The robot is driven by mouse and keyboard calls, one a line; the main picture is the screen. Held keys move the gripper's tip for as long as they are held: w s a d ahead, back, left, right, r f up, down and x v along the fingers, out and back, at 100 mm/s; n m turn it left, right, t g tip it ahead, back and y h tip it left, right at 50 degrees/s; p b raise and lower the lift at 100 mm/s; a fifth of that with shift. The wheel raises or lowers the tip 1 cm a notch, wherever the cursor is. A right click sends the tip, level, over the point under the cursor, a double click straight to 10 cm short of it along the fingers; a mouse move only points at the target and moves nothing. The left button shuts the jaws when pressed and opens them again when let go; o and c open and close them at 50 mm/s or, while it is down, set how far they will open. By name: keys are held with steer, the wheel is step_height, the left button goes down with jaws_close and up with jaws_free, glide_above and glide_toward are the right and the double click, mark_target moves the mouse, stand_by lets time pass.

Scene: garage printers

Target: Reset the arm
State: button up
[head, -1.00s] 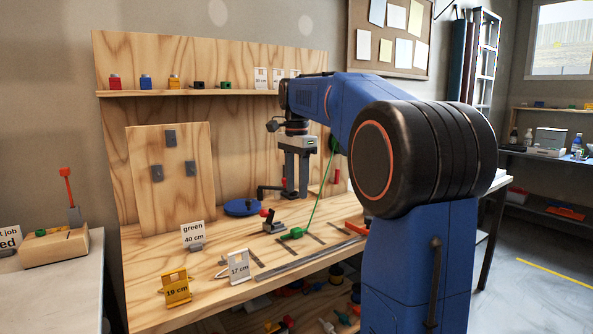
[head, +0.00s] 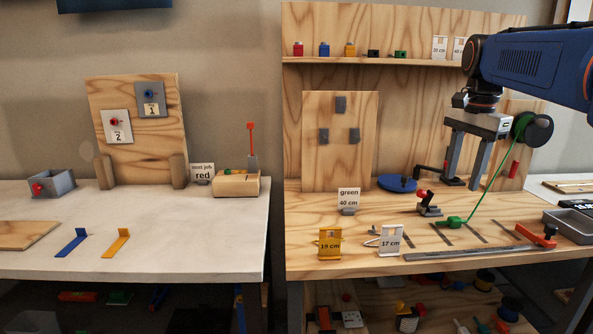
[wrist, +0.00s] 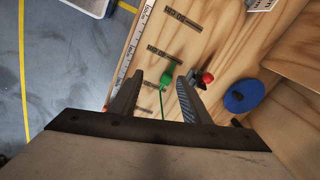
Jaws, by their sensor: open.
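My gripper (head: 467,158) hangs over the right part of the wooden workbench in the head view, fingers pointing down and apart, with nothing between them. My blue arm reaches in from the right edge. In the wrist view my gripper (wrist: 155,88) is also open, its two fingers spread above the bench top. A green clip (wrist: 167,82) with a green line lies on the bench below and between the fingers, apart from them. The same green clip (head: 452,222) shows in the head view, its line running up to a dark green spool (head: 533,129) beside my gripper.
A blue disc (head: 397,183), a red-knobbed lever (head: 428,203) and a metal ruler (head: 480,252) are on the bench. Card stands (head: 330,243) line its front left. A grey tray (head: 570,226) is at the right. A white table (head: 225,235) stands left, across a gap.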

steer(key=s+a+f+n+t, duration=0.1)
steer(key=s+a+f+n, duration=0.2)
steer(key=s+f, duration=0.5)
steer(key=s+a+f+n+t, duration=0.1)
steer(key=s+a+f+n, duration=0.3)
steer(key=s+f+n, duration=0.2)
steer(key=s+a+f+n+t, duration=0.1)
steer(key=s+a+f+n, duration=0.3)
steer(key=s+f, duration=0.6)
steer(key=shift+s+f+n+t, duration=0.2)
steer(key=shift+f+n+t, duration=0.1)
steer(key=shift+n+t, duration=0.15)
